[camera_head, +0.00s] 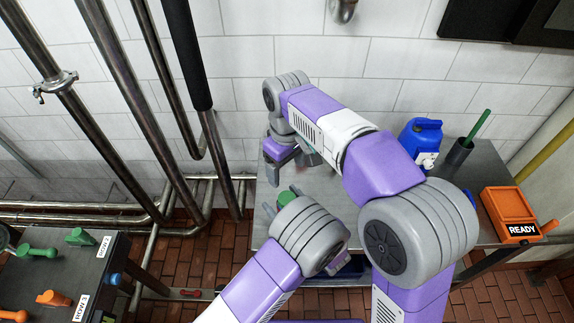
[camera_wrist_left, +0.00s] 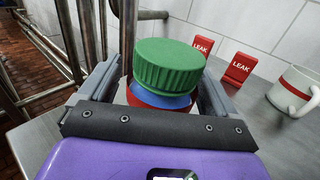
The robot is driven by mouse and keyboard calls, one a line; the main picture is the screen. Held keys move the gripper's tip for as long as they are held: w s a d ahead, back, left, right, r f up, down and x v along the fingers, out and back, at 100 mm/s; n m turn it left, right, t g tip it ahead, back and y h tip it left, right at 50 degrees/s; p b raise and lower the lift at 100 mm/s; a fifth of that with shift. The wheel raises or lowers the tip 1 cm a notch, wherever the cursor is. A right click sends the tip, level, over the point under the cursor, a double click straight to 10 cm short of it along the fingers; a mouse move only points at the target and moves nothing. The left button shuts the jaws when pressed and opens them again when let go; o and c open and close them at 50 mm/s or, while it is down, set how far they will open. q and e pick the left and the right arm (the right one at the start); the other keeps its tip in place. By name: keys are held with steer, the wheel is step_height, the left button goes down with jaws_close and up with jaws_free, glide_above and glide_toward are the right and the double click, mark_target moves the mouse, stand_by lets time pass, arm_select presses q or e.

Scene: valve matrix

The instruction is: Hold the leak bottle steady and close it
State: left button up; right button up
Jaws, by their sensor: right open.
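The leak bottle (camera_wrist_left: 192,103) shows in the left wrist view with a red rim, a blue part above it and a green ribbed cap (camera_wrist_left: 168,66) on top, slightly tilted in this view. I cannot tell whether the cap is fully seated. My left gripper (camera_wrist_left: 163,90) has a finger on each side of the bottle and appears shut on it. In the head view, the green cap (camera_head: 286,198) shows just past my left wrist, while the bottle body is mostly hidden. My right gripper (camera_head: 290,163) is open and empty, above and behind the cap.
Two red LEAK signs (camera_wrist_left: 238,69) and a white mug (camera_wrist_left: 297,92) stand on the grey table. A blue jug (camera_head: 421,138), a dark cup with a green rod (camera_head: 460,154) and an orange READY box (camera_head: 508,213) are at the right. Pipes (camera_head: 128,80) run at the left.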

arm_select(q)
steer(key=shift+v, duration=3.85)
